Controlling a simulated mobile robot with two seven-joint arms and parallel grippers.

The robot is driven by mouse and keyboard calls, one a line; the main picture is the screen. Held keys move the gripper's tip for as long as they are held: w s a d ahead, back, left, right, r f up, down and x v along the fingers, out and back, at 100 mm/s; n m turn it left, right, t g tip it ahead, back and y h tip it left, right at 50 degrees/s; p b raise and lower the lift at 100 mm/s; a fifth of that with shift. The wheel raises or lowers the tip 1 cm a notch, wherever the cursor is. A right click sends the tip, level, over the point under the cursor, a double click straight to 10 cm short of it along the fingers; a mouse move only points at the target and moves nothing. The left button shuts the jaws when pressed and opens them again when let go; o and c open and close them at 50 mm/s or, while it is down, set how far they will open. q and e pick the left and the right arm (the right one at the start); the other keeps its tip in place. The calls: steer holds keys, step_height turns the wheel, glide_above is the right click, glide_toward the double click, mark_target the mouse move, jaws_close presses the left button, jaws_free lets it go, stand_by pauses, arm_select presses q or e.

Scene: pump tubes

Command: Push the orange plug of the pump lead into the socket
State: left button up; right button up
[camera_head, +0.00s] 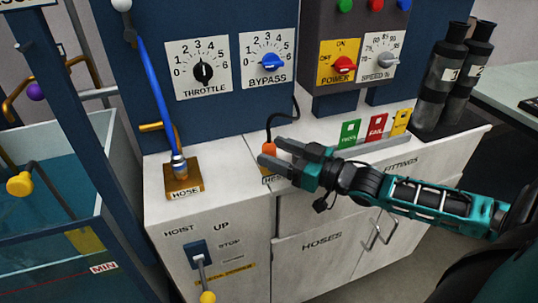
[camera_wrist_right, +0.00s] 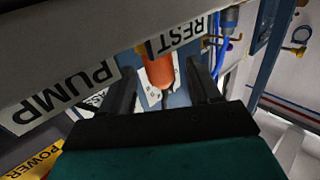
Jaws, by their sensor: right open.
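The orange plug (camera_head: 269,148) of the pump lead stands on the cabinet top behind a mostly hidden label. It also shows in the right wrist view (camera_wrist_right: 160,70), by a label reading REST (camera_wrist_right: 178,36). The black lead (camera_head: 293,108) loops up from it towards the blue panel. My right gripper (camera_head: 272,153) is open, its fingertips at the plug. In the wrist view the plug lies between the two fingers, with small gaps on both sides. I cannot make out the socket; a PUMP label (camera_wrist_right: 62,95) shows beside the plug. My left gripper is not in view.
A brass HOSE fitting (camera_head: 183,182) with a blue hose (camera_head: 157,88) stands to the left. Green, red and yellow tags (camera_head: 376,126) stand behind my right arm. Dark bottles (camera_head: 450,82) are at the right. A water tank (camera_head: 50,175) is at far left.

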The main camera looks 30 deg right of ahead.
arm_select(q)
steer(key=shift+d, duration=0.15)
arm_select(e)
steer(key=shift+x, duration=1.1)
steer(key=shift+c, duration=0.3)
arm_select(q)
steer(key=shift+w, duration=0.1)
arm_select(e)
steer(key=c, duration=1)
steer(key=shift+o, duration=0.2)
steer(key=shift+r, duration=0.1)
